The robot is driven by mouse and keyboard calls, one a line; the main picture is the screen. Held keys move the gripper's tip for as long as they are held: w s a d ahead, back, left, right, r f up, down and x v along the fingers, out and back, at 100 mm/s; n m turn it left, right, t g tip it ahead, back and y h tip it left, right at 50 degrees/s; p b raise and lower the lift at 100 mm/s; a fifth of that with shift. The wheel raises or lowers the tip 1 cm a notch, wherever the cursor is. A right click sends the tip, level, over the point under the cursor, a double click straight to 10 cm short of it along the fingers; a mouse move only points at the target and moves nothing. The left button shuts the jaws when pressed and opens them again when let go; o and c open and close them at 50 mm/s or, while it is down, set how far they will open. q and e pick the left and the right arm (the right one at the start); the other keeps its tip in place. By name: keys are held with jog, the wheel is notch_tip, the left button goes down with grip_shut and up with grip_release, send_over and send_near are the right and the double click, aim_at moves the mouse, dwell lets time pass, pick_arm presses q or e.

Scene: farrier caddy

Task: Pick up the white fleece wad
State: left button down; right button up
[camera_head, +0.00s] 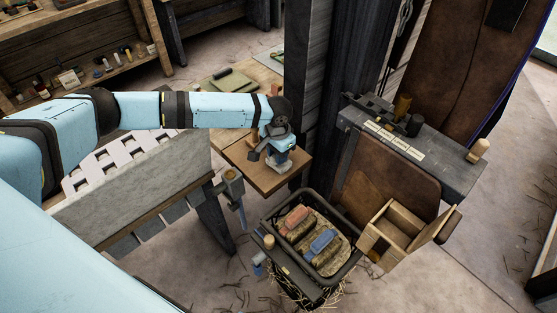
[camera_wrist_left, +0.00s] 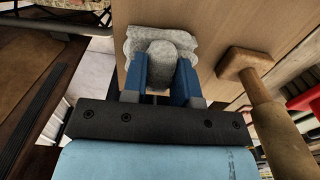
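The white fleece wad (camera_wrist_left: 163,62) is a pale, lumpy roll at the top middle of the left wrist view, against the wooden table top (camera_wrist_left: 213,20). In the head view a whitish bit of it (camera_head: 284,168) shows under my left gripper (camera_head: 279,150), near the table's front corner. In the wrist view the two blue fingers of my left gripper (camera_wrist_left: 161,78) stand one on each side of the wad's near part, with little or no gap. Whether they press on it is unclear. My right gripper is not in view.
A dark post (camera_head: 303,85) rises beside the table. A black caddy (camera_head: 345,275) with red and blue brushes stands in front, with an open wooden box (camera_head: 403,222) to its right.

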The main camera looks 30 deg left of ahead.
pick_arm(q)
jog(key=shift+r, duration=0.1)
jog(key=shift+r, duration=0.25)
notch_tip(320, 180, up, 19)
jog(key=shift+r, duration=0.2)
dwell(0.3)
jog(key=c, duration=1.6)
grip_release()
jog(key=shift+c, duration=0.2)
grip_shut()
